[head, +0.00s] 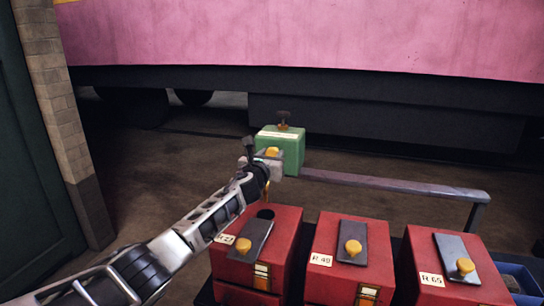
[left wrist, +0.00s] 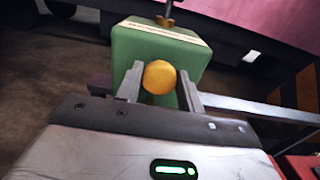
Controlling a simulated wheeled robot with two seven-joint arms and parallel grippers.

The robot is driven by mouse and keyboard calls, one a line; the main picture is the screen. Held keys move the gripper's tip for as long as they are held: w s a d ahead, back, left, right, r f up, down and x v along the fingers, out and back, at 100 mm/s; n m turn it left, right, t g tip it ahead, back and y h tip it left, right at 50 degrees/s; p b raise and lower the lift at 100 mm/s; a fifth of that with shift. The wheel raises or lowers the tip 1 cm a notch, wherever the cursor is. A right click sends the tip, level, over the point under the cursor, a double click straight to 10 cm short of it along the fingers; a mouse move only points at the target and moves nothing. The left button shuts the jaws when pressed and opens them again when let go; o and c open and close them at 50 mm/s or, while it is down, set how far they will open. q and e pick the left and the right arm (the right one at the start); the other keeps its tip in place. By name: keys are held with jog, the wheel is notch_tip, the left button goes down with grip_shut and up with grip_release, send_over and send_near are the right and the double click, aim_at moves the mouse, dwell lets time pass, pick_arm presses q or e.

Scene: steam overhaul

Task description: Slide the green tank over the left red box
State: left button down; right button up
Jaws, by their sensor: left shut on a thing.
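The green tank (head: 290,150) is beyond the red boxes, at the left end of a grey rail. It has a pale label strip and a dark-handled brown fitting on top. My left gripper (head: 271,157) is shut on the tank's yellow knob, which shows between the fingers in the left wrist view (left wrist: 160,77); the tank (left wrist: 150,48) fills the space behind. The left red box (head: 288,222) is nearer and below, with a dark round hole in its top and a slanted grey plate with a yellow knob. My forearm hides part of its left side. My right gripper is out of view.
The grey rail (head: 400,184) runs right from the tank to a bent leg. Red boxes labelled R 49 (head: 325,231) and R 65 (head: 425,245) stand right of the left box. A blue bin (head: 520,273) is at far right. A pink-sided vehicle (head: 300,38) stands behind.

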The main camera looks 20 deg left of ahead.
pick_arm(q)
jog(key=shift+a, duration=0.3)
jog(key=c, duration=0.9)
grip_release()
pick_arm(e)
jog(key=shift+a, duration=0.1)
pick_arm(q)
jog(key=shift+s, duration=0.1)
jog(key=shift+s+d, duration=0.1)
jog(key=shift+s, duration=0.1)
jog(key=s, duration=0.5)
jog(key=s+d+p, duration=0.1)
jog(key=s, duration=0.4)
jog(key=s+d+p, duration=0.1)
jog(key=s, duration=0.4)
jog(key=shift+s, duration=0.15)
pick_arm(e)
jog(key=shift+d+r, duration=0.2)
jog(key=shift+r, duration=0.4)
